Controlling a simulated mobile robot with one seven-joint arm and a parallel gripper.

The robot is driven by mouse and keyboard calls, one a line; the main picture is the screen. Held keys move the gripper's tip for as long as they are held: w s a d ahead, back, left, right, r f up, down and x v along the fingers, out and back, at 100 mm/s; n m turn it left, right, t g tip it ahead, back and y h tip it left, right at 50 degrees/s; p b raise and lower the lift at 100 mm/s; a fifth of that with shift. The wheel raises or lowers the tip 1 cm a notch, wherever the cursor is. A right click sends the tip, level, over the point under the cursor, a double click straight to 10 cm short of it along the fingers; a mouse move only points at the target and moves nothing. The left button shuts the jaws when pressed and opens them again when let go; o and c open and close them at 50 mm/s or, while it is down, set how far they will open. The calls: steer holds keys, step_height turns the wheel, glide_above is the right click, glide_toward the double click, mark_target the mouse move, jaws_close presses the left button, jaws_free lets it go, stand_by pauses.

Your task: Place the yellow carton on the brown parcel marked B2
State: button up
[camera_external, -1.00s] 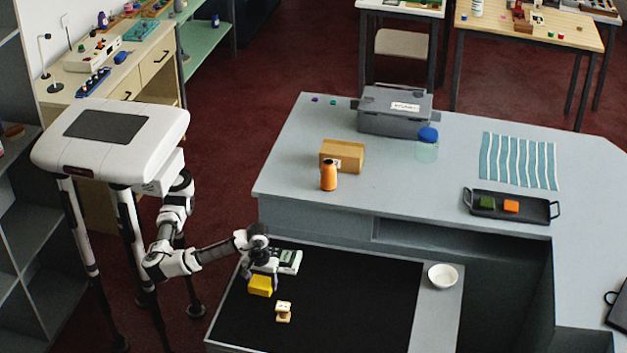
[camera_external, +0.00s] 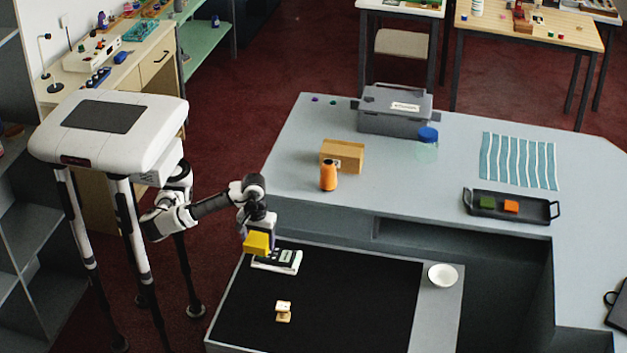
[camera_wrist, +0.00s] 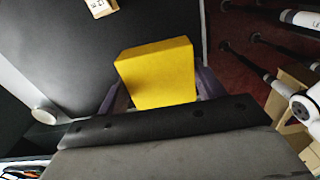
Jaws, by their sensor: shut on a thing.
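The yellow carton (camera_external: 256,243) is held up off the black surface in the external view, and it fills the middle of the wrist view (camera_wrist: 158,75). My gripper (camera_external: 257,237) is shut on it, with purple-grey fingers on either side of the carton in the wrist view (camera_wrist: 158,92). A brown parcel (camera_external: 343,155) sits on the grey counter (camera_external: 400,190), behind the orange bottle. A small marking shows on its front but is too small to read, and the bottle hides part of that face.
An orange bottle (camera_external: 328,176) stands just in front of the parcel. A grey toolbox (camera_external: 395,110) and a blue-lidded jar (camera_external: 427,143) stand behind and right. A white-green device (camera_external: 277,261) and small cream block (camera_external: 284,311) lie on the black lower surface (camera_external: 350,300). A white bowl (camera_external: 442,275) is right.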

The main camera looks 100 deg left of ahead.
steer(key=w+a+r+n+p, duration=0.2)
steer(key=w+a+r+p, duration=0.5)
steer(key=a, duration=0.3)
step_height(320, 180, up, 17)
steer(key=n+p, duration=0.7)
steer(key=p, duration=0.8)
glide_above(334, 147)
step_height(334, 147, down, 14)
steer(key=shift+f+b, duration=0.1)
steer(key=shift+b, duration=0.9)
steer(key=shift+f+p, duration=0.4)
steer(key=shift+f, duration=2.1)
